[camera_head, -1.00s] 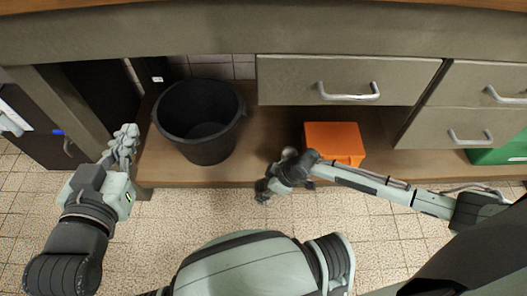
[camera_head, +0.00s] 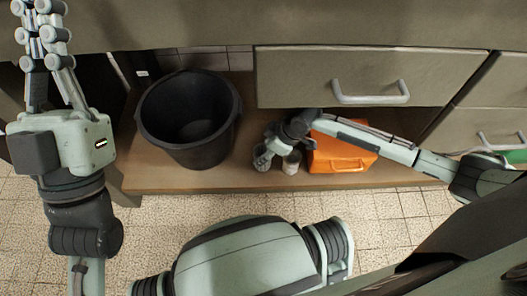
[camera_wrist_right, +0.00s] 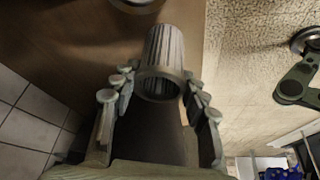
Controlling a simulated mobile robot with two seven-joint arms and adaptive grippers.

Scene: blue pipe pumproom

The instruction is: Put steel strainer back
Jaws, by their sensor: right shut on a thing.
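The steel strainer (camera_wrist_right: 165,58), a grey ribbed tube with its open end toward the camera, sits between the fingers of my right gripper (camera_wrist_right: 159,92) in the right wrist view. The fingers are shut on it. In the head view my right gripper (camera_head: 270,151) is over the shelf's front part, between the bucket and the orange case. A small pale cylinder (camera_head: 291,163) shows beside it there; I cannot tell whether this is the strainer. My left gripper (camera_head: 45,45) is raised at the upper left, fingers extended, open and empty.
A black bucket (camera_head: 190,150) stands on the wooden shelf (camera_head: 205,180). An orange case (camera_head: 338,157) is right of my right gripper. A drawer with a handle (camera_head: 370,98) overhangs the shelf. A round metal object (camera_wrist_right: 137,4) is cut off at the wrist view's top.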

